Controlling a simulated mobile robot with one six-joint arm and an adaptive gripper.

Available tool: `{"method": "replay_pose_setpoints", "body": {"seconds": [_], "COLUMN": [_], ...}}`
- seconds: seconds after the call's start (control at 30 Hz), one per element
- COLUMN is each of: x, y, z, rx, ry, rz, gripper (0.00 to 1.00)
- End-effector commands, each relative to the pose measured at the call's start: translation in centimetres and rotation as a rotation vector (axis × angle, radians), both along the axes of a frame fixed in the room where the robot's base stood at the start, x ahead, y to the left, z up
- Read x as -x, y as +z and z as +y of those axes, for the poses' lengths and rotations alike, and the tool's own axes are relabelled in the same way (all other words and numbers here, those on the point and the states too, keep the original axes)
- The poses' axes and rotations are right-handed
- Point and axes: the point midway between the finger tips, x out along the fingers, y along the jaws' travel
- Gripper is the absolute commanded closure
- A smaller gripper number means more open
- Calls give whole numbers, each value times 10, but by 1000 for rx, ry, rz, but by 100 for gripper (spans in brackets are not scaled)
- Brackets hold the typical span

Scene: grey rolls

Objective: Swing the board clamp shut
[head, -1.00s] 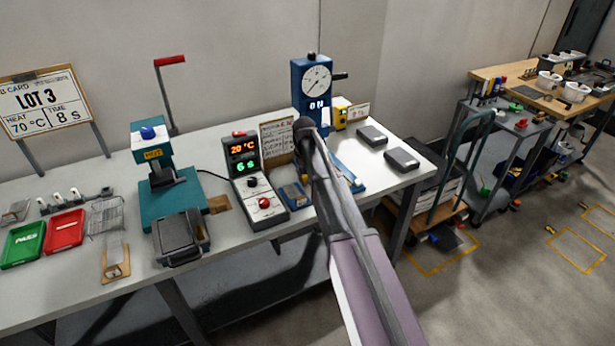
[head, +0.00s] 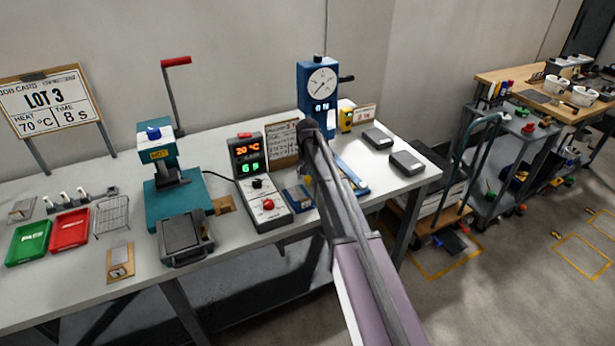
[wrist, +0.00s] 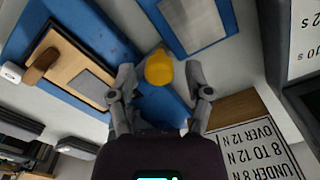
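In the wrist view my gripper (wrist: 160,76) has its two fingers apart, one on each side of a yellow knob (wrist: 159,69). A gap shows on both sides of the knob. The knob sits over a blue bar (wrist: 162,108), which looks like part of the board clamp; how far the clamp is swung cannot be told. Left of it a tan board with a grey patch (wrist: 88,88) lies on a blue base (wrist: 75,22), with a brown wooden piece (wrist: 42,66) at its end. In the head view my arm hides most of this spot.
A blue plate with a grey pad (head: 299,196) lies in front. The control box (head: 260,180) stands left, the blue dial gauge (head: 319,88) behind, and a force card (head: 284,145) beside it. Two grey blocks (head: 407,162) lie at the bench's right end.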

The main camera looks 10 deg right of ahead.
Motion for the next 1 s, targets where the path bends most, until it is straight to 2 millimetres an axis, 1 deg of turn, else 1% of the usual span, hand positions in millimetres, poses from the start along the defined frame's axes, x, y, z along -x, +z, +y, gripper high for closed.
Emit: {"method": "replay_pose_setpoints", "body": {"seconds": [0.57, 0.77, 1.0], "x": [2, 6, 11], "y": [0, 0, 0], "z": [-1, -3, -8], "rx": [0, 0, 0], "ry": [31, 110, 257], "rz": [0, 0, 0], "gripper": [29, 29, 29]}}
